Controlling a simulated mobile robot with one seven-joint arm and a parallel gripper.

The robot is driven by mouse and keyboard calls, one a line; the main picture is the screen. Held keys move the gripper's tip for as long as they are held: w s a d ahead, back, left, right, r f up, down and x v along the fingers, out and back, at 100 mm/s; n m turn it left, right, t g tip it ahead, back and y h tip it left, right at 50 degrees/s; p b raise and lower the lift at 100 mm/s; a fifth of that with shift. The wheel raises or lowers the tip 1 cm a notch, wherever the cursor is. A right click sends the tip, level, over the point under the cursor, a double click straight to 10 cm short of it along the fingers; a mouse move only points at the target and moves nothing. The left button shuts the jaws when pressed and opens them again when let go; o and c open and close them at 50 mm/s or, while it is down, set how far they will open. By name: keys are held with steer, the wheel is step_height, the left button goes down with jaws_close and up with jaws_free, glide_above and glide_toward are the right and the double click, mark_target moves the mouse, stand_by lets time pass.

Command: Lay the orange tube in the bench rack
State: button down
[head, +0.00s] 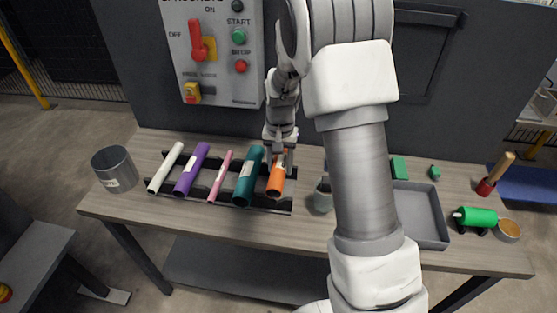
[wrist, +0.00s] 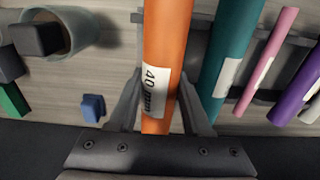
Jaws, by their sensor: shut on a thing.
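The orange tube (head: 276,182) is at the right end of the dark bench rack (head: 270,208), beside the teal tube and roughly parallel to it. My gripper (head: 279,158) is shut on the orange tube from above, near its far end. In the wrist view the orange tube (wrist: 165,40), with a white "40 mm" label, runs between my two fingers (wrist: 160,88). The rack's bar (wrist: 220,32) passes behind it there. I cannot tell whether the tube rests fully on the rack.
White (head: 165,167), purple (head: 191,169), pink (head: 219,177) and teal (head: 247,177) tubes lie in the rack. A metal can (head: 115,170) stands at the left, a grey cup (head: 323,199) to the right. A control panel (head: 212,50) stands behind.

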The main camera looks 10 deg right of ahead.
steer(key=shift+r, duration=0.1)
stand_by(0.3)
steer(key=shift+f+b, duration=1.9)
steer(key=shift+f, duration=1)
steer(key=shift+c, duration=1.3)
jaws_free()
steer(key=shift+s, duration=0.1)
step_height(320, 180, up, 17)
steer(key=shift+p, duration=1.2)
steer(key=shift+r, duration=0.2)
